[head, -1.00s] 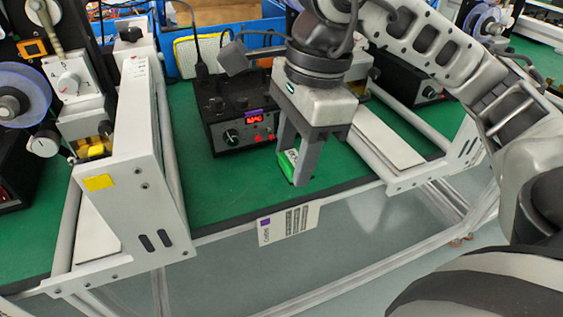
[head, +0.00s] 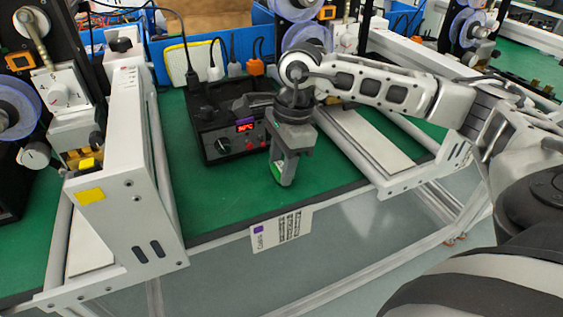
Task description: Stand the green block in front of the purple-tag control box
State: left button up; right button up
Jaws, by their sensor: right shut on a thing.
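The control box (head: 219,146) is black with a red display, a knob and a small purple tag (head: 243,121). It stands on the green mat at the back middle. My right gripper (head: 283,178) points down just in front of the box's right part. It is shut on the green block (head: 276,171), which shows as a small green piece between the fingers, low over the mat. The fingers hide most of the block, and I cannot tell whether it touches the mat. My left gripper is not in view.
The green mat (head: 215,205) is bare in front of the box. White frames stand at left (head: 130,190) and right (head: 370,145). Plugs and cables (head: 215,70) rise behind the box. A paper label (head: 282,231) hangs at the mat's front edge.

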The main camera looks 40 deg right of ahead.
jog(key=shift+f, duration=0.2)
jog(key=shift+f, duration=0.25)
jog(key=o, duration=1)
jog(key=shift+r, duration=0.1)
jog(key=shift+c, duration=0.2)
